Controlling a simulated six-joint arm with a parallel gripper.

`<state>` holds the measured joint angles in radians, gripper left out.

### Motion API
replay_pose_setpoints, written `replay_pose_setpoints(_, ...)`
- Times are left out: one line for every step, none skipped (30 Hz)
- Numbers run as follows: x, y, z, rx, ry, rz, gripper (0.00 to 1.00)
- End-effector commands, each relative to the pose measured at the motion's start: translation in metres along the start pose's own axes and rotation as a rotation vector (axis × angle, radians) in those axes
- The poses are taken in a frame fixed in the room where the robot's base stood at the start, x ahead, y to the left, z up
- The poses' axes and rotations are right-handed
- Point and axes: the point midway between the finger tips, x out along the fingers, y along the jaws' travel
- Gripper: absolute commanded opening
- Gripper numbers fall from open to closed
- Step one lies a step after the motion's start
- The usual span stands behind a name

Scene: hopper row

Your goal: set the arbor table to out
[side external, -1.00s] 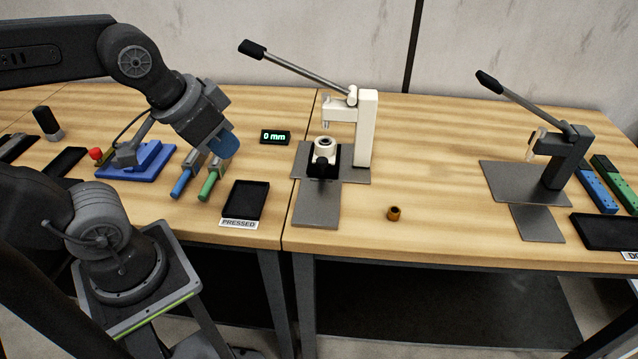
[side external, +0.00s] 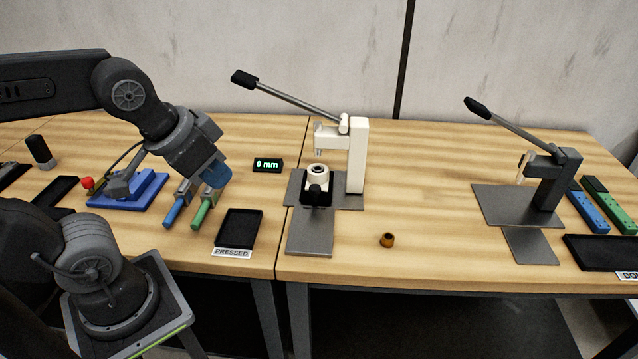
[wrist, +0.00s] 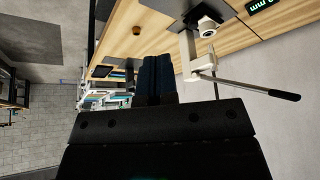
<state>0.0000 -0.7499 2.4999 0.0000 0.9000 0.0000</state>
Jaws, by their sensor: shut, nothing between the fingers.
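The white arbor press (side external: 356,155) stands on a grey base plate, its lever raised to the upper left. Its table, a black block (side external: 304,198) carrying a white round holder (side external: 317,172) and a black knob (side external: 317,192) on its front, sits at the back of a grey strip (side external: 311,238), close below the ram. The press (wrist: 188,55) and holder (wrist: 207,27) also show in the wrist view. My gripper (side external: 216,175), with blue fingers (wrist: 158,75), is shut and empty, left of the press above the blue and green handles, apart from the table.
A display (side external: 268,164) reads 0 mm. A black tray (side external: 239,229) labelled PRESSED lies left of the strip. A brown ring (side external: 387,240) lies right of it. A dark press (side external: 547,180) stands farther right. The strip's front part is bare.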

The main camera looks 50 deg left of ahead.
Motion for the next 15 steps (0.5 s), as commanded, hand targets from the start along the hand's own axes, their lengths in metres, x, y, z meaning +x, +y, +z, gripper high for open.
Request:
replay_pose_setpoints(0.000, 0.000, 0.000, 0.000, 0.000, 0.000, 0.00)
replay_pose_setpoints(0.000, 0.000, 0.000, 0.000, 0.000, 0.000, 0.00)
replay_pose_setpoints(0.000, 0.000, 0.000, 0.000, 0.000, 0.000, 0.00)
replay_pose_setpoints(0.000, 0.000, 0.000, 0.000, 0.000, 0.000, 0.00)
replay_pose_setpoints(0.000, 0.000, 0.000, 0.000, 0.000, 0.000, 0.00)
replay_pose_setpoints(0.000, 0.000, 0.000, 0.000, 0.000, 0.000, 0.00)
replay_pose_setpoints(0.000, 0.000, 0.000, 0.000, 0.000, 0.000, 0.00)
replay_pose_setpoints(0.000, 0.000, 0.000, 0.000, 0.000, 0.000, 0.00)
replay_pose_setpoints(0.000, 0.000, 0.000, 0.000, 0.000, 0.000, 0.00)
replay_pose_setpoints(0.000, 0.000, 0.000, 0.000, 0.000, 0.000, 0.01)
replay_pose_setpoints(0.000, 0.000, 0.000, 0.000, 0.000, 0.000, 0.04)
replay_pose_setpoints(0.000, 0.000, -0.001, -0.001, -0.002, -0.001, 0.08)
replay_pose_setpoints(0.000, 0.000, -0.003, -0.003, -0.005, -0.001, 0.11)
replay_pose_setpoints(0.000, -0.001, -0.005, -0.006, -0.009, -0.002, 0.13)
replay_pose_setpoints(0.001, -0.002, -0.010, -0.012, -0.021, -0.005, 0.17)
